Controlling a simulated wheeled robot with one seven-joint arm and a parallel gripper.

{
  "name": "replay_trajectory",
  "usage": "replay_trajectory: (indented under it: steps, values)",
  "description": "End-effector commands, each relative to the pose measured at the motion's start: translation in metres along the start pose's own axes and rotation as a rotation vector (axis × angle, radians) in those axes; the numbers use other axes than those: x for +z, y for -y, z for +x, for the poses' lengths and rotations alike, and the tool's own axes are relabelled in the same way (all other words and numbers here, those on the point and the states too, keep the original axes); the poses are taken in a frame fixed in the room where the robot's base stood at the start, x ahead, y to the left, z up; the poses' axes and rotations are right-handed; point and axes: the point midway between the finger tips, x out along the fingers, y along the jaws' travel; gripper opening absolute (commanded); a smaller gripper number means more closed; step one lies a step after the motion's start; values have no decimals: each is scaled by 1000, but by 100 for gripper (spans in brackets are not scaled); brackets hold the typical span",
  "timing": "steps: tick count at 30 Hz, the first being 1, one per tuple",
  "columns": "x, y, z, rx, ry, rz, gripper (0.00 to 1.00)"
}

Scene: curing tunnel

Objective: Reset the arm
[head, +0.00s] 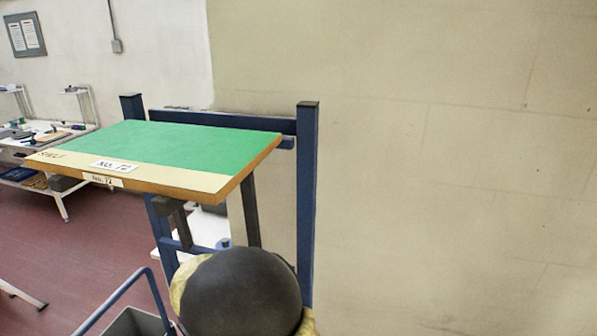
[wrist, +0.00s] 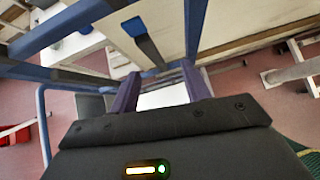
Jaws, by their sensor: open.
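My gripper (wrist: 159,74) shows in the wrist view with its two dark fingers spread apart and nothing held between them. A white surface shows beyond the gap between the fingers. Blue frame bars lie ahead of the fingertips; I cannot tell how close they are. In the head view my gripper does not show. A dark rounded part at the bottom middle of that view looks like part of my arm, in front of the blue frame.
A shelf (head: 185,146) with a green top and "No. 12" labels stands out from a blue frame (head: 307,190). A grey bin (head: 132,325) sits low at the front. A workbench (head: 45,140) stands at the left. Bare wall fills the right.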

Motion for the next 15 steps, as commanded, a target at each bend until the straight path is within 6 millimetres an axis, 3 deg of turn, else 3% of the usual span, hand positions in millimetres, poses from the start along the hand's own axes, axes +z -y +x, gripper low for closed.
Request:
replay_trajectory:
  steps: [7,15]
  values:
    - [21,98,15,-179,-147,528,47]
    - [24,196,6,-389,-249,1190,47]
